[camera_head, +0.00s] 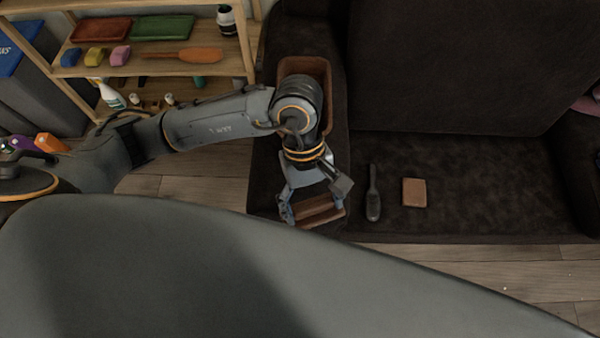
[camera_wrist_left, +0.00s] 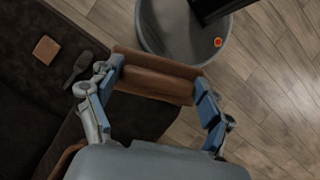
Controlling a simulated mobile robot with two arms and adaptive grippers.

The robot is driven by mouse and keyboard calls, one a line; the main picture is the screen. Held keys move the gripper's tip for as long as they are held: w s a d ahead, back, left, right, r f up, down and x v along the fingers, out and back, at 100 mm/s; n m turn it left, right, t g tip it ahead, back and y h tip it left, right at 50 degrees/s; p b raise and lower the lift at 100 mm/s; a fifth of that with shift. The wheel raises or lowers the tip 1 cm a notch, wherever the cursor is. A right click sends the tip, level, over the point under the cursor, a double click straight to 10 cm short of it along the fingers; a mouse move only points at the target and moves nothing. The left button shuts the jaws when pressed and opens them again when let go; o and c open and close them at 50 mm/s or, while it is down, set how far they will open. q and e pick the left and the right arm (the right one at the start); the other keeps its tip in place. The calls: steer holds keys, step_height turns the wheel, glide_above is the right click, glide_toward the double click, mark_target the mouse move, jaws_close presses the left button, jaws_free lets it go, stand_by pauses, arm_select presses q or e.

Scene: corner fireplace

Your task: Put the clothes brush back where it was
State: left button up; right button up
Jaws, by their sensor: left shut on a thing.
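My left gripper (camera_head: 313,210) is shut on a long brown thing (camera_head: 320,209) with a lighter and a darker band, at the front end of the sofa's left armrest. The left wrist view shows the brown thing (camera_wrist_left: 155,76) spanning between the blue-grey fingers (camera_wrist_left: 160,92). A dark brush-shaped thing with a handle (camera_head: 373,197) lies on the sofa seat, apart from the gripper; it also shows in the left wrist view (camera_wrist_left: 77,70). I cannot tell for sure which of the two is the clothes brush. My right gripper is not in view.
A brown tray (camera_head: 290,67) stands on the armrest, partly hidden by my arm. A brown square (camera_head: 414,192) lies on the sofa seat (camera_head: 480,190), whose right part is clear. A wooden shelf (camera_head: 218,61) with trays, blocks and bottles stands at the left.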

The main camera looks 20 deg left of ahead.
arm_select(q)
steer(key=w+a+f+p, duration=0.1)
steer(key=w+a+f, duration=0.1)
steer(key=w+f, duration=0.2)
steer(key=w+a+f+p, duration=0.1)
steer(key=w+a+f, duration=0.1)
steer(key=w+f, duration=0.2)
steer(key=w+a+f+p, duration=0.1)
steer(key=w+a+f, duration=0.1)
steer(key=w+f, duration=0.2)
steer(key=shift+a+f, duration=0.3)
steer(key=shift+f, duration=0.15)
steer(key=shift+f, duration=0.1)
steer(key=shift+f+b, duration=0.15)
steer(key=shift+b, duration=0.25)
steer(key=o, duration=1.1)
steer(key=shift+c, duration=0.2)
steer(key=shift+r, duration=0.2)
